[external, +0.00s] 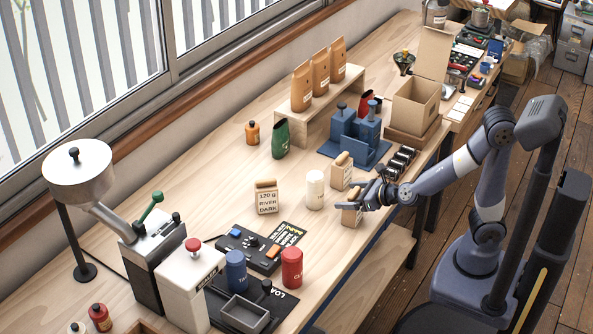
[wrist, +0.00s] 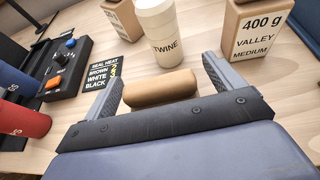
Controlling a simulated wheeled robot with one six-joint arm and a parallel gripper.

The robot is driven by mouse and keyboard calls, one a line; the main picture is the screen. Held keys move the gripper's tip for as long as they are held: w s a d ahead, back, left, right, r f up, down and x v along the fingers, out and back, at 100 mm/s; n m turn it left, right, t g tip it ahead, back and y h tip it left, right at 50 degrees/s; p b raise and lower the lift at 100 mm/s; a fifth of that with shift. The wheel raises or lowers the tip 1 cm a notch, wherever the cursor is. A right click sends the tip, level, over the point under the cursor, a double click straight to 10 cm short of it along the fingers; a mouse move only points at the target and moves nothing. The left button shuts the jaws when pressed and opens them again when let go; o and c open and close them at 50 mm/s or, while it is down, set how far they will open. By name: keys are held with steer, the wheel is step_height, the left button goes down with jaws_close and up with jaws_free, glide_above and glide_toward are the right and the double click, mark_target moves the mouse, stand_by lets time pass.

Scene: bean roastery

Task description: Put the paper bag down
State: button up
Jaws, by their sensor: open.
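A small tan paper bag (external: 351,217) stands upright on the bench near its front edge. My gripper (external: 357,200) is at its top, with the jaws open. In the wrist view the bag's rolled top (wrist: 158,92) lies between the two fingers, with a visible gap at each side. The lower part of this bag is hidden in the wrist view, and its label cannot be read.
A white twine canister (external: 315,190) stands just left of the bag, and a 400 g Valley Medium bag (wrist: 262,32) just behind. A River Dark bag (external: 267,200) stands farther left. The control box (external: 250,250) and red canister (external: 292,268) are nearer the camera.

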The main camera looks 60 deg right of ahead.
steer(key=shift+w+f, duration=0.1)
steer(key=shift+w, duration=0.2)
steer(key=c, duration=1.3)
